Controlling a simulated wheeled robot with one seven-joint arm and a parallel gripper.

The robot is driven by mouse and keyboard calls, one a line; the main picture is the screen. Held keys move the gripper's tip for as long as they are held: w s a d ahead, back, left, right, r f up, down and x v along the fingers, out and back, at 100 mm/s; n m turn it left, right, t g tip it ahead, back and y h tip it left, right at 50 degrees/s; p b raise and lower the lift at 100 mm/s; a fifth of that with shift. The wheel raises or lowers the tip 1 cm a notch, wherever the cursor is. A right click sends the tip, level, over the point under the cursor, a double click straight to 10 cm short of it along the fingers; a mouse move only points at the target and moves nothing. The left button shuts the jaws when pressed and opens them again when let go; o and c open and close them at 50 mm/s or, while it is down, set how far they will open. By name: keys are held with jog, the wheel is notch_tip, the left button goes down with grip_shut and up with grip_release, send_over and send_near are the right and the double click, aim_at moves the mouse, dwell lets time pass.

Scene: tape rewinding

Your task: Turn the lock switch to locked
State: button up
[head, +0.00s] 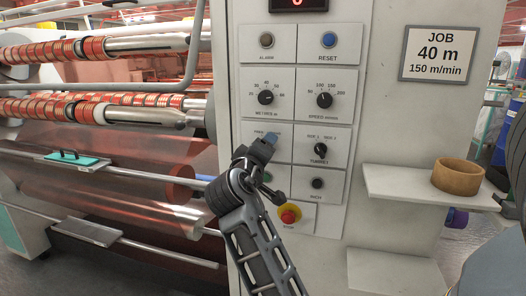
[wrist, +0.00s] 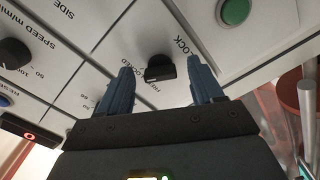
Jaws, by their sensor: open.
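The lock switch (wrist: 160,70) is a small black knob on the white control panel, seen upside down in the wrist view beside the printed words LOCK, FREE and LOCKED. I cannot tell which position it points to. My gripper (head: 270,139) is open, with its blue-grey fingers pointing at the panel. In the wrist view, one finger is on each side of the knob, with visible gaps between. I cannot tell how far the tips are from the panel. In the head view, the gripper hides the switch.
To the right of the gripper is the turret knob (head: 320,151). Above are the metres knob (head: 265,97) and speed knob (head: 324,100). Below are a black push button (head: 317,183) and red stop button (head: 289,216). A shelf (head: 400,188) holds a brown ring (head: 458,177).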

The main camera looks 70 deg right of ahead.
jog(key=shift+a, duration=0.1)
jog(key=a, duration=0.7)
jog(key=shift+s+a, duration=0.3)
